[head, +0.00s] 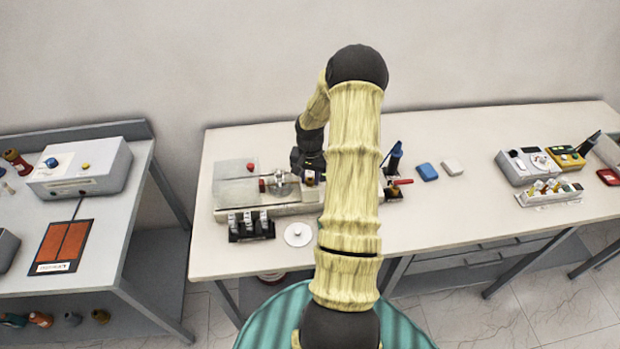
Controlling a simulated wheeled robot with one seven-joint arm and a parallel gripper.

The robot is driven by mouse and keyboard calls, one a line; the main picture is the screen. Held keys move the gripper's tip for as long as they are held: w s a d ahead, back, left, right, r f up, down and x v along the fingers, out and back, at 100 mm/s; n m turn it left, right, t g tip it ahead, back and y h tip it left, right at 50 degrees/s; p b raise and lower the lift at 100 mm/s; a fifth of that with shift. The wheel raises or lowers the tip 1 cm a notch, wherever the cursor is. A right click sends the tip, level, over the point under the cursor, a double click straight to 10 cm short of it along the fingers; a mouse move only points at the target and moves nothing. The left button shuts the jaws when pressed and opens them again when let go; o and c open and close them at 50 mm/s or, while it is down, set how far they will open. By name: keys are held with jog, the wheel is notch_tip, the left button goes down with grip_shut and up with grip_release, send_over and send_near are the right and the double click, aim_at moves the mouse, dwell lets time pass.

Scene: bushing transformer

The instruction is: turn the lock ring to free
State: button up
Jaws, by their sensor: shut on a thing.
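A bench fixture (283,208) with a long pale base stands on the left part of the middle table. A metallic round part (281,187) sits on it, with a red knob (262,186) on its left. My gripper (307,174) is low over the right part of the fixture, shut at the small lock ring area. The fingertips are tiny and dark here, and the lock ring itself is hard to make out. A small dark red and yellowish part (310,178) shows right by the fingertips. My arm hides the fixture's right end.
A clear plate (235,170), a black rack (250,228) and a white disc (298,234) surround the fixture. Right of my arm are a dark blue-topped tool (393,158), a red-handled item (399,183) and a blue block (427,172).

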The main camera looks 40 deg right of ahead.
aim_at(310, 179)
jog(key=n+b, duration=0.1)
jog(key=n, duration=0.5)
jog(key=shift+w+r, duration=0.1)
jog(key=n, duration=0.7)
dwell(0.4)
jog(key=o, duration=1)
notch_tip(310, 179, up, 17)
jog(key=b, duration=0.4)
jog(key=shift+r, duration=0.2)
